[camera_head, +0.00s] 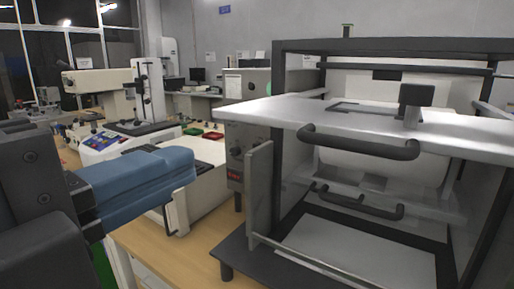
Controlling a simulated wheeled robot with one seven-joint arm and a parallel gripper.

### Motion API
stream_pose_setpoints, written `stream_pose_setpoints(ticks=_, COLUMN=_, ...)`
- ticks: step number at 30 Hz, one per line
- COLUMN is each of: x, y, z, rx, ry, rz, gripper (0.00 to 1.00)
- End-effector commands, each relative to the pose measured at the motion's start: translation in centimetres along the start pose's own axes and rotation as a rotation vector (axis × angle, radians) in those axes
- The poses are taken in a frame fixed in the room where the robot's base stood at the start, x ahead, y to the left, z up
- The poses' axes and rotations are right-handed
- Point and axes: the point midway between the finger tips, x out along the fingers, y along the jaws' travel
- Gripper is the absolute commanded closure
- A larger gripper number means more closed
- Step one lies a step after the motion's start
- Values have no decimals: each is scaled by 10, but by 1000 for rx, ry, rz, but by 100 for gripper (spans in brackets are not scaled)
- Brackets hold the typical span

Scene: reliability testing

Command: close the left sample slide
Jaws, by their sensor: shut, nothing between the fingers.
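A dark-framed test cabinet (283,160) stands at the right. A light grey slab (265,112) sticks out of its upper part, with a dark bar handle (358,144) at its front edge and a small dark block (414,97) on top. A second dark handle (360,204) is lower, on a pale shelf-like part (430,203). I cannot tell which of these is the left sample slide. My gripper (190,165), with blue fingers, is shut and empty at the left, pointing right. It appears apart from the slab and handles.
A grey control box (235,155) with a knob stands left of the cabinet. A narrow upright grey panel (258,195) is at the cabinet's front left. White lab instruments (120,140) stand on the wooden bench (150,245) behind my gripper. Open space lies between my gripper and the slab.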

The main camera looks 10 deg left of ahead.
Motion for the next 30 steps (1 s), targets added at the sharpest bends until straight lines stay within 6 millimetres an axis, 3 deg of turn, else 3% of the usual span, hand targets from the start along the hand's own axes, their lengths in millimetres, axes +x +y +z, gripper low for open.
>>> stream_pose_setpoints(ticks=18, x=111, y=-2, z=0, rx=-6, ry=1, rz=0, gripper=100)
stream_pose_setpoints(ticks=24, x=128, y=-1, z=0, rx=-4, ry=0, rz=-2, gripper=100)
stream_pose_setpoints(ticks=30, x=131, y=0, z=0, rx=-4, ry=0, rz=-1, gripper=100)
